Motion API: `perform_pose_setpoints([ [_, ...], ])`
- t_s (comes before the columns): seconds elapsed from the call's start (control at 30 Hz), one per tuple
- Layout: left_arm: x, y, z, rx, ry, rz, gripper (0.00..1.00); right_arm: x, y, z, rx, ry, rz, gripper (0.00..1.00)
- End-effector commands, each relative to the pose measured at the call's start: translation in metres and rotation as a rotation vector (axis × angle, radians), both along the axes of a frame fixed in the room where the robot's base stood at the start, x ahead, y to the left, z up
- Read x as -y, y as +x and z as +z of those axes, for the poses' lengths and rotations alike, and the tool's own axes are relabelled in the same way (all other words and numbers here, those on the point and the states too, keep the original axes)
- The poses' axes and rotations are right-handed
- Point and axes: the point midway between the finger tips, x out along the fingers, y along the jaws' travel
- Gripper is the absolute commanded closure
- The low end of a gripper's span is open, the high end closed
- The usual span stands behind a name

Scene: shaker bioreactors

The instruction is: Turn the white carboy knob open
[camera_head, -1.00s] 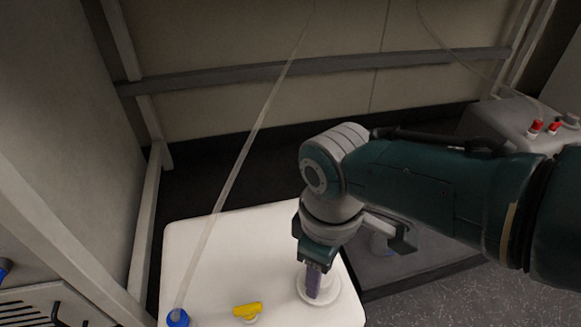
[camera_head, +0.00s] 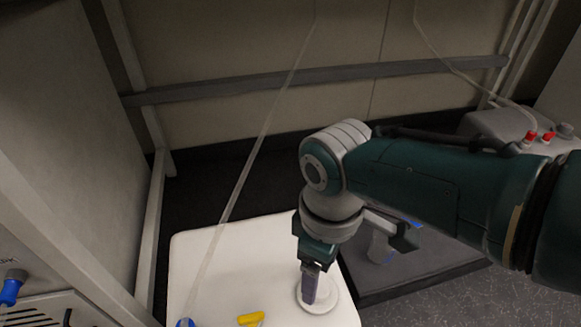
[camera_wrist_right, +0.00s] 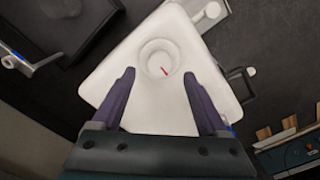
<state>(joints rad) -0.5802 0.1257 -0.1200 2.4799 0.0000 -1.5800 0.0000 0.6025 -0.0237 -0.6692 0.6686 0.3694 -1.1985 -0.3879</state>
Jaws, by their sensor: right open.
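The white carboy (camera_head: 215,262) shows its flat top at the bottom of the head view, cut off below. Its round white knob (camera_head: 329,299) is at the top's right side. In the right wrist view the knob (camera_wrist_right: 150,50) is a pale ring with a short red mark inside. My right gripper (camera_head: 311,286) points down at the knob and hides part of it. In the right wrist view its purple fingers (camera_wrist_right: 159,76) are apart, with the knob between and just beyond the tips. Nothing is between them; contact cannot be told. My left gripper is not in view.
A yellow tap-like part (camera_head: 250,319) and a blue cap (camera_head: 185,322) with a clear tube sit on the carboy's near left. A dark platform (camera_head: 420,272) lies to the right. A grey container with red fittings (camera_head: 530,137) stands at the far right. Frame posts stand at left.

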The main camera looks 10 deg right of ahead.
Motion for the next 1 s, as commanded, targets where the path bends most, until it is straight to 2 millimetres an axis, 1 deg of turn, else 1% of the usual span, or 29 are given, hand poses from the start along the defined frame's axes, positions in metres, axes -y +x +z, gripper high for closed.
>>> perform_pose_setpoints([
  [0.03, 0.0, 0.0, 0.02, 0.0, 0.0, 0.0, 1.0, 0.0, 0.0, 0.021, 0.001, 0.001, 0.0, 0.23],
  [0.2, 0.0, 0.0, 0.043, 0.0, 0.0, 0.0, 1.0, 0.0, 0.0, 0.047, 0.0, 0.0, 0.0, 0.23],
  [0.3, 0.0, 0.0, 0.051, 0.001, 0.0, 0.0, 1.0, 0.0, 0.0, 0.056, 0.0, 0.0, 0.0, 0.23],
  [0.43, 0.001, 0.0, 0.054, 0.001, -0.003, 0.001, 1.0, 0.001, 0.0, 0.06, 0.0, -0.001, 0.0, 0.23],
  [0.87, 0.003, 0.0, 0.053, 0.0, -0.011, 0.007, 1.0, 0.0, 0.0, 0.059, -0.001, -0.001, 0.0, 0.23],
  [0.93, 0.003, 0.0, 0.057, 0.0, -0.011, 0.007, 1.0, 0.0, -0.001, 0.063, 0.0, 0.001, -0.001, 0.23],
  [0.97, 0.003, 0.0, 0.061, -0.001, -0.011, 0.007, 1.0, -0.001, -0.002, 0.067, 0.0, 0.006, -0.002, 0.23],
  [1.0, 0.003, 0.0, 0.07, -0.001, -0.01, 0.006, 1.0, -0.004, -0.004, 0.076, 0.001, 0.013, -0.005, 0.23],
])
